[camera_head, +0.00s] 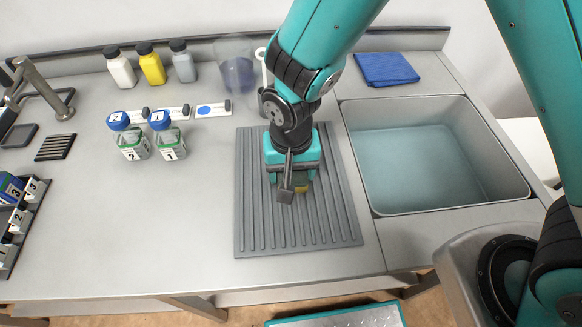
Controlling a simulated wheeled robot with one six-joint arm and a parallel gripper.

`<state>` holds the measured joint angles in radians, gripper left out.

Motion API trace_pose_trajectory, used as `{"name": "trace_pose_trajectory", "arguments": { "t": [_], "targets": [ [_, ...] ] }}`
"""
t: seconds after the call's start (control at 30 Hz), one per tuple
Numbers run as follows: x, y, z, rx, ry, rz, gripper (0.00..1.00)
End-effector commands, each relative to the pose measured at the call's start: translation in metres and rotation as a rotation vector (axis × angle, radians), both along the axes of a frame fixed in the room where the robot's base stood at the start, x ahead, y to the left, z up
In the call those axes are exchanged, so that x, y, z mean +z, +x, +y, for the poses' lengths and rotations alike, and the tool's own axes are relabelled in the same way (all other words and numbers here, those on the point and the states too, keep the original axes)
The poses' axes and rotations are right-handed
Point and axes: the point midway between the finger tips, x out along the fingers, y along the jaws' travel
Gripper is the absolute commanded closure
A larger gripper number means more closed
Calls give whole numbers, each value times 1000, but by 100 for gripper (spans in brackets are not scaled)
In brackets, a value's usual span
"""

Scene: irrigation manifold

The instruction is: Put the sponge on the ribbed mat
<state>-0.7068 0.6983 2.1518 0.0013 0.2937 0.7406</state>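The grey ribbed mat (255,225) lies on the counter left of the sink. My gripper (292,190) points down over the middle of the mat.
The sink basin (435,160) is right of the mat, with a folded blue cloth (386,69) behind it. Two blue-capped jars, 2 (133,145) and 1 (170,142), stand left. A clear pitcher (236,65) stands behind. The front-left counter is free.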

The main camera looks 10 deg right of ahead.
Motion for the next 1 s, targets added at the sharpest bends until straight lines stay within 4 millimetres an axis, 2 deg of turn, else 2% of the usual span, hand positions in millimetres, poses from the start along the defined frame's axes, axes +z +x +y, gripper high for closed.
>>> {"name": "trace_pose_trajectory", "arguments": {
  "t": [0.03,0.07,0.1,0.33,0.47,0.57,0.8,1.0],
  "targets": [
    [0,0,0,0,0,0,24],
    [0,0,0,0,0,0,17],
    [0,0,0,0,0,0,14],
    [1,0,0,0,0,0,14],
    [9,1,1,0,2,-3,14],
    [25,1,1,0,5,-5,14],
    [79,1,1,0,5,-6,14],
    [112,1,1,0,2,-3,14]
  ]
}}
